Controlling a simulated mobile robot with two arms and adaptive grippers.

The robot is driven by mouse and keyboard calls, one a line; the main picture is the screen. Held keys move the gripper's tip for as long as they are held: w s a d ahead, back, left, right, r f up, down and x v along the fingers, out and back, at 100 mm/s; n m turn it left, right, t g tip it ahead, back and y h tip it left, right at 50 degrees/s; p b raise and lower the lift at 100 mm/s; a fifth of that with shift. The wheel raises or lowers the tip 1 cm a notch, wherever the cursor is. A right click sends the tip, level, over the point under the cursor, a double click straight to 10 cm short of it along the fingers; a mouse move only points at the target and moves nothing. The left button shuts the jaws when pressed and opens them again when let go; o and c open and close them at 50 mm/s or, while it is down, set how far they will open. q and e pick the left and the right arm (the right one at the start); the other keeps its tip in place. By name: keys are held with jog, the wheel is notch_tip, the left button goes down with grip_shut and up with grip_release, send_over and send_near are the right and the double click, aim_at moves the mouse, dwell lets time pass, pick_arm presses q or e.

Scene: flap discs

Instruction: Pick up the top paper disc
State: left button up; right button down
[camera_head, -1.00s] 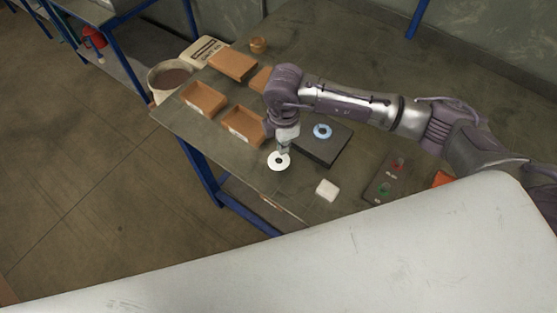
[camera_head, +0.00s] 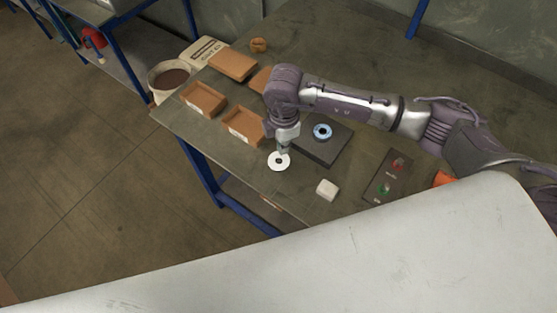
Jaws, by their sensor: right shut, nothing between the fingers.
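A white ring-shaped paper disc (camera_head: 279,162) lies near the table's front edge, left of the dark block; whether more discs lie under it I cannot tell. My right gripper (camera_head: 282,150) points down just over the disc's far side. It is shut and empty, and its tips are small and partly hidden. A blue disc with a dark centre (camera_head: 322,132) sits on the dark block (camera_head: 318,153). My left gripper is not in view.
Cardboard trays (camera_head: 243,126) (camera_head: 204,99) stand on the left of the table (camera_head: 251,172). A white block (camera_head: 327,189) and a panel with red and green buttons (camera_head: 386,178) lie to the right. A bucket (camera_head: 170,80) stands beyond the left edge.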

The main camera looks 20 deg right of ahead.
aim_at(278, 162)
jog(key=shift+f+b, duration=1.05)
jog(key=shift+f, duration=0.3)
dwell(0.6)
jog(key=shift+s+a, duration=0.75)
jog(key=shift+a, duration=0.15)
dwell(0.7)
notch_tip(278, 162, up, 6)
jog(key=p, duration=0.5)
jog(key=shift+r, duration=0.1)
